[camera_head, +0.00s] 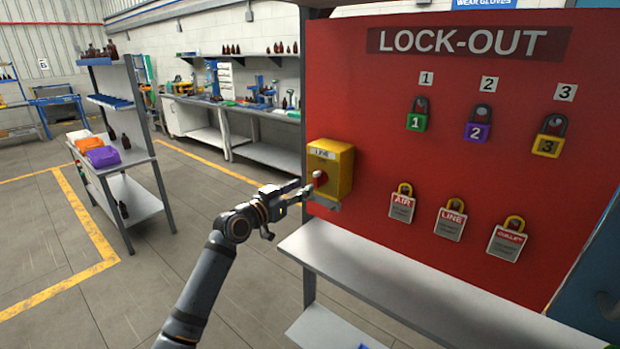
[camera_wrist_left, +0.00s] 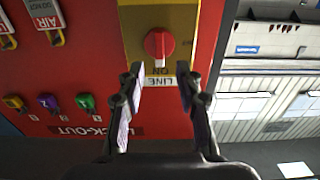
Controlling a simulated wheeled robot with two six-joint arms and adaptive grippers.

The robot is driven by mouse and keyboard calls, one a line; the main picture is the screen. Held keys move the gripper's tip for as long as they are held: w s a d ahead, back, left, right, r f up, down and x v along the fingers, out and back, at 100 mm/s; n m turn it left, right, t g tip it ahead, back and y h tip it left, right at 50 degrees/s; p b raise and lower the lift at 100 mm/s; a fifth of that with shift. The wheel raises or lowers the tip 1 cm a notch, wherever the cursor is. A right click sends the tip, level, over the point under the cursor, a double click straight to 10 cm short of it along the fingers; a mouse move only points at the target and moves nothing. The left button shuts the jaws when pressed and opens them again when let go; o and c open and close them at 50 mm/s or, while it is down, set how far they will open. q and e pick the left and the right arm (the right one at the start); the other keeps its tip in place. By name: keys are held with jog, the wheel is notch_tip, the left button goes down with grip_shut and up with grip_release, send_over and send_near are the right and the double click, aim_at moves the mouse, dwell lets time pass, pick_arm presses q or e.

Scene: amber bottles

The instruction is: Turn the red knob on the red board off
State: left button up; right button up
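The red knob (camera_head: 319,178) sits on a yellow box (camera_head: 343,166) at the left edge of the red board (camera_head: 440,130). In the left wrist view, which is upside down, the knob (camera_wrist_left: 159,44) has its grip bar in line with the "ON" label (camera_wrist_left: 159,71). My left gripper (camera_head: 308,191) is in front of the box, close to the knob. In the left wrist view its two fingers (camera_wrist_left: 160,85) are apart and empty, with the knob beyond the gap between their tips. Contact cannot be told. My right gripper is not in view.
Numbered padlocks (camera_head: 416,115) and tags marked AIR (camera_head: 402,204), LINE and another word hang on the board right of the box. A grey shelf (camera_head: 400,290) juts out below the board. A cart (camera_head: 130,155) with bins stands at left; the floor between is clear.

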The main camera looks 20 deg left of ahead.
aim_at(315, 180)
pick_arm(q)
jog(key=shift+p+x, duration=0.6)
jog(key=shift+x, duration=2.2)
grip_shut()
